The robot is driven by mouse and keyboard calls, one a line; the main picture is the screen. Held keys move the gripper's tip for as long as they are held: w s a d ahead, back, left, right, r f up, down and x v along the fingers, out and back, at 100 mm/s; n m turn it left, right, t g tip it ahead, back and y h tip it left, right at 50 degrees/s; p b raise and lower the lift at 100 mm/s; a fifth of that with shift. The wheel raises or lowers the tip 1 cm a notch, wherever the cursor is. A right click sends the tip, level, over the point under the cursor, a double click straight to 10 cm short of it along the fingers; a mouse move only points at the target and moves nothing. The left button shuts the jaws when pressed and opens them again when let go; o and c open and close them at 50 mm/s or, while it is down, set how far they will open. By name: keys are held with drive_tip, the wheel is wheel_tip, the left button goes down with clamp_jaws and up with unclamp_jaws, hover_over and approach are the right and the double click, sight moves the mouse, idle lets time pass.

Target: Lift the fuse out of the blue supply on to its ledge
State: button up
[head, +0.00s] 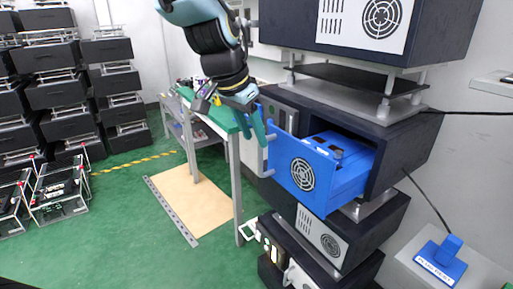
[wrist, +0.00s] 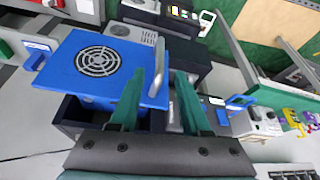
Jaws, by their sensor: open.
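The blue supply (head: 303,168) is a drawer-like unit with a round fan grille, pulled out of its dark housing at the centre right of the head view. Its blue front also shows in the wrist view (wrist: 75,65). A small grey and dark part, possibly the fuse (head: 336,152), sits in its open top. My gripper (head: 257,134) is open beside the left edge of the blue front, close to its grey handle (head: 268,155). In the wrist view my gripper's teal fingers (wrist: 170,68) are apart near that handle; contact is unclear. I cannot tell which surface is the fuse's ledge.
A white stand (head: 485,268) at the lower right carries a labelled blue block (head: 441,260). Dark units stand above and below the supply. A green-topped bench (head: 215,118) is behind my gripper.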

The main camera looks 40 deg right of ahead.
drive_tip(key=p, duration=0.1)
hover_over(260, 171)
drive_tip(key=shift+w+d+f, duration=0.15)
drive_tip(key=shift+f, duration=1.3)
drive_tip(key=shift+w+d+f, duration=0.1)
drive_tip(key=shift+f, duration=1.35)
clamp_jaws()
